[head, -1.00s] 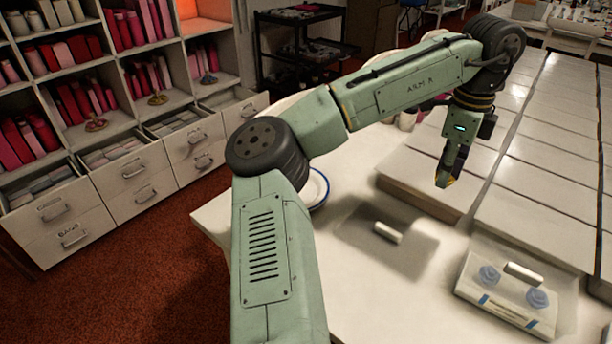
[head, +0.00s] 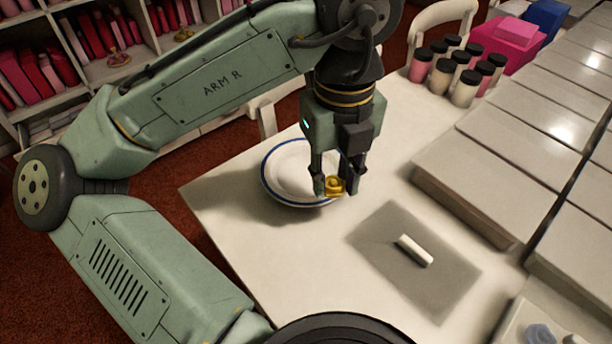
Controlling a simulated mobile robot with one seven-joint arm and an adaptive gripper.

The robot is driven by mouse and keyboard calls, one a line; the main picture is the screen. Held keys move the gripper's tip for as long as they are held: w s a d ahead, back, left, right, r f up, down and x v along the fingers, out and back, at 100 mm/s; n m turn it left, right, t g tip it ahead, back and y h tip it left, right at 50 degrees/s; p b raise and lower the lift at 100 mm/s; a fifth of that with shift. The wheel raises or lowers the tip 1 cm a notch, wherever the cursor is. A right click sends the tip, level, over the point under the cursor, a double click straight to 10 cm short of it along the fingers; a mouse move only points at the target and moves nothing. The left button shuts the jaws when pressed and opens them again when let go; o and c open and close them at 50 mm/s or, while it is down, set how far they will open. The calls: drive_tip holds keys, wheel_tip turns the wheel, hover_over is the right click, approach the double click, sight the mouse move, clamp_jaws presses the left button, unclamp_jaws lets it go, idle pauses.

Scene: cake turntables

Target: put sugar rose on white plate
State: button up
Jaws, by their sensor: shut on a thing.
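The sugar rose (head: 334,185) is a small golden-yellow piece. My gripper (head: 336,188) is shut on it, with one finger on each side, pointing down. The white plate (head: 284,164) has a blue rim line and lies on the white table near its far left edge. In the picture, my gripper and the rose overlap the plate's right front rim. I cannot tell the height of the rose above the plate or table. My gripper hides the right part of the plate.
A grey mat (head: 386,276) with a white stick (head: 414,250) lies in front of the plate. Several dark-lidded jars (head: 464,88) and pink boxes (head: 497,45) stand behind. Raised pale panels (head: 478,190) line the right. Bare table lies left of the mat.

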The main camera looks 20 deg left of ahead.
drive_tip(key=shift+m, duration=0.4)
drive_tip(key=s+a+f, duration=0.1)
drive_tip(key=s, duration=0.1)
drive_tip(key=s+a+f, duration=0.1)
drive_tip(key=s, duration=0.2)
drive_tip(key=s+a+f, duration=0.1)
drive_tip(key=s, duration=0.1)
drive_tip(key=shift+s+a+b, duration=0.15)
drive_tip(key=shift+s+b, duration=0.15)
drive_tip(key=p, duration=0.1)
approach(306, 172)
drive_tip(key=shift+s+d+f, duration=1.1)
drive_tip(key=shift+w+f, duration=0.1)
drive_tip(key=shift+w, duration=0.1)
drive_tip(key=shift+f, duration=1.75)
drive_tip(key=shift+f, duration=0.15)
drive_tip(key=o, duration=0.8)
drive_tip(key=shift+c, duration=0.2)
